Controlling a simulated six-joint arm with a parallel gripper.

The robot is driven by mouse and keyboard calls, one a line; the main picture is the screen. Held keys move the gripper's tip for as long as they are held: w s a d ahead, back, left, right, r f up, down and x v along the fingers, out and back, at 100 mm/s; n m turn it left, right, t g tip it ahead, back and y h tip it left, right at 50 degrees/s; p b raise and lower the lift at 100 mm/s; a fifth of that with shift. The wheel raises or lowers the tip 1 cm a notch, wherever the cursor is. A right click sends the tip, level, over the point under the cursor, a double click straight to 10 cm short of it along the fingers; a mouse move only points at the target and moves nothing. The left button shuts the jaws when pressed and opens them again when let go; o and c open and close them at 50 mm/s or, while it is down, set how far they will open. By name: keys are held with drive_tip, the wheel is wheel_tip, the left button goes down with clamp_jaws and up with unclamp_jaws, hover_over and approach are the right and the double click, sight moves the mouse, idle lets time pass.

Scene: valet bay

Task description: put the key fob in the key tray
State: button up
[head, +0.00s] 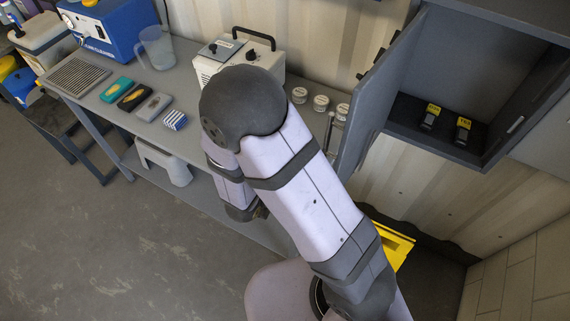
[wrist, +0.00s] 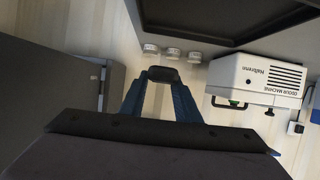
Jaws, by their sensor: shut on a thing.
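In the wrist view my gripper (wrist: 162,80) has its blue fingers closed on a small black key fob (wrist: 162,73), held at the fingertips. A broad dark tray with a raised rim, which looks like the key tray (wrist: 220,18), lies on the bench at the top of this upside-down view. The fob appears apart from it. In the head view my arm hides the gripper, the held fob and that part of the bench. Two other black fobs with yellow tags, one left (head: 431,117) and one right (head: 463,130), lie in the open cabinet.
The open wall cabinet (head: 475,60) stands at right, its door (head: 385,85) swung outward. Three white tins (head: 320,102) stand along the wall beside the white odour machine (wrist: 258,78). Brushes (head: 133,96), a jug (head: 158,47) and a blue machine (head: 105,28) occupy the bench's left.

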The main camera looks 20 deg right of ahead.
drive_tip(key=shift+f+p, duration=0.3)
drive_tip(key=shift+f, duration=2.7)
drive_tip(key=shift+f, duration=0.1)
drive_tip(key=shift+f+p, duration=0.35)
drive_tip(key=shift+f, duration=1.45)
drive_tip(key=shift+f, duration=0.2)
drive_tip(key=o, duration=1)
drive_tip(key=shift+o, duration=0.2)
drive_tip(key=shift+r, duration=0.1)
